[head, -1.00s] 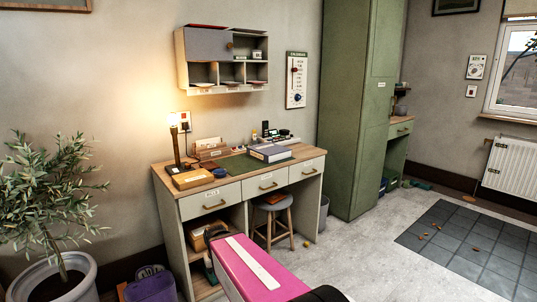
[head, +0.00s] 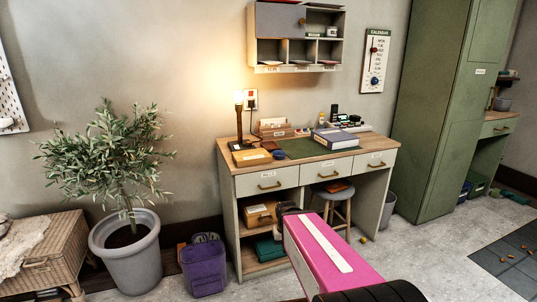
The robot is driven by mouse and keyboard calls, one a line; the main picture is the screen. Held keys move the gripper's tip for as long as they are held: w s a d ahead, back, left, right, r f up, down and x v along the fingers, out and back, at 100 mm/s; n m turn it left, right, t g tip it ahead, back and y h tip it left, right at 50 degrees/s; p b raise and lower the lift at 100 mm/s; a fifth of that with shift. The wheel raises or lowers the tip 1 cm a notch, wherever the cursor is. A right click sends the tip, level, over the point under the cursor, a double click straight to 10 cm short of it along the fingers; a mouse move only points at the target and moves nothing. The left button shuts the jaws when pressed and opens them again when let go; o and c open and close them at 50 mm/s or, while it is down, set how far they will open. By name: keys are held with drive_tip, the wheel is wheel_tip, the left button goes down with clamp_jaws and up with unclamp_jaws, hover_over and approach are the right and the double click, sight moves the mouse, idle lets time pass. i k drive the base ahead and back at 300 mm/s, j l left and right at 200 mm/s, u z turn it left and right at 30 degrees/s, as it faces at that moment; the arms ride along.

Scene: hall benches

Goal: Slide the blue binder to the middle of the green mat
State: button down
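The blue binder (head: 337,138) lies flat on the desk, towards its right side. It seems to rest partly over the right end of the green mat (head: 296,149), whose left and middle part is bare. My pink arm (head: 325,250) reaches forward in front of the desk, low and apart from the binder and mat. A dark part at its far end shows beside the stool, but my gripper's fingers cannot be made out.
The wooden desk (head: 247,165) also bears a lit lamp (head: 239,115), a wooden box (head: 251,157) and a letter rack (head: 274,128) at left. A stool (head: 334,194) stands under it. A tall green cabinet (head: 440,110) stands right.

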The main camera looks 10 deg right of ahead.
sight(333, 139)
drive_tip(key=i+l, duration=0.1)
drive_tip(key=l, duration=0.4)
drive_tip(key=i+l, duration=0.1)
drive_tip(key=l, duration=0.4)
drive_tip(key=i+l, duration=0.1)
drive_tip(key=l, duration=0.4)
drive_tip(key=i+l, duration=0.1)
drive_tip(key=l, duration=0.4)
drive_tip(key=i+l, duration=0.1)
drive_tip(key=l, duration=0.35)
